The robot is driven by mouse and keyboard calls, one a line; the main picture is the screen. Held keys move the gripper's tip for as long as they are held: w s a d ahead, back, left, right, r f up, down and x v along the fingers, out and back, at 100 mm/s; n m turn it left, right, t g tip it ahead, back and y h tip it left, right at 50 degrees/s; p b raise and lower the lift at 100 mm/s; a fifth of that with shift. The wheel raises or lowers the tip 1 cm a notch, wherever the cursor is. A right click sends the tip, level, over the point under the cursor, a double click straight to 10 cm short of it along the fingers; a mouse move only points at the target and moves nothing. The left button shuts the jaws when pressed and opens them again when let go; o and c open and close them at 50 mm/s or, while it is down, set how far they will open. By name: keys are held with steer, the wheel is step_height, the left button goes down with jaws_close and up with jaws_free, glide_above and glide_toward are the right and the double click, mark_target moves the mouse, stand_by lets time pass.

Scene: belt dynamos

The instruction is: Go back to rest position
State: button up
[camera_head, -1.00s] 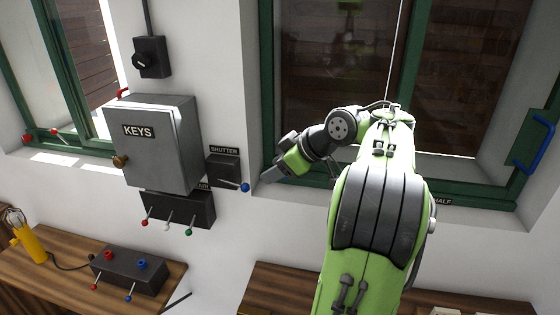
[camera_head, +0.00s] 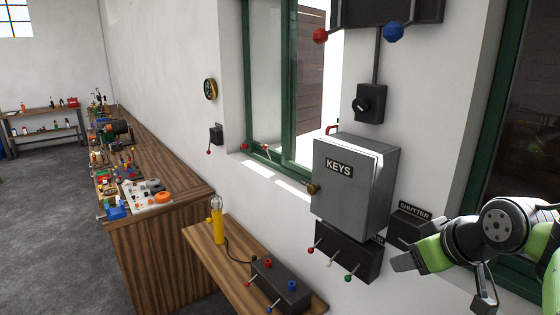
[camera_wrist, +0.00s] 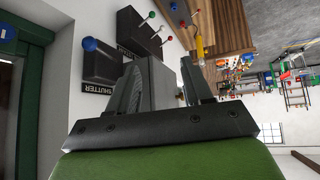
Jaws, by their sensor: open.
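My gripper (camera_head: 398,263) is at the right of the head view, on my green and black arm, in front of the wall below the SHUTTER box (camera_head: 407,222). In the wrist view my gripper (camera_wrist: 162,72) shows two dark fingers spread apart, with nothing held between them. The SHUTTER box also shows in the wrist view (camera_wrist: 103,66), with its blue-knobbed lever (camera_wrist: 89,44) beside the left finger. In the head view that knob is hidden behind my gripper.
The grey KEYS cabinet (camera_head: 345,190) juts from the wall left of my gripper. A lever box (camera_head: 345,252) is under it. A wooden bench (camera_head: 222,262) holds a yellow torch-like tool (camera_head: 218,225) and a control box (camera_head: 282,287). Open grey floor (camera_head: 60,230) lies far left.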

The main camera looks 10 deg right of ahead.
steer(key=s+a+f+g+b, duration=0.1)
steer(key=s+a+f, duration=0.1)
steer(key=a, duration=0.4)
steer(key=s+a+f+b, duration=0.1)
steer(key=s+a+f, duration=0.2)
steer(key=a, duration=0.2)
steer(key=s+a+f+m+g+h+b, duration=0.1)
steer(key=s+a+f, duration=0.3)
steer(key=s+f, duration=0.6)
steer(key=s+m+b, duration=0.1)
steer(key=s, duration=0.2)
steer(key=shift+s+m, duration=0.3)
steer(key=shift+m, duration=0.1)
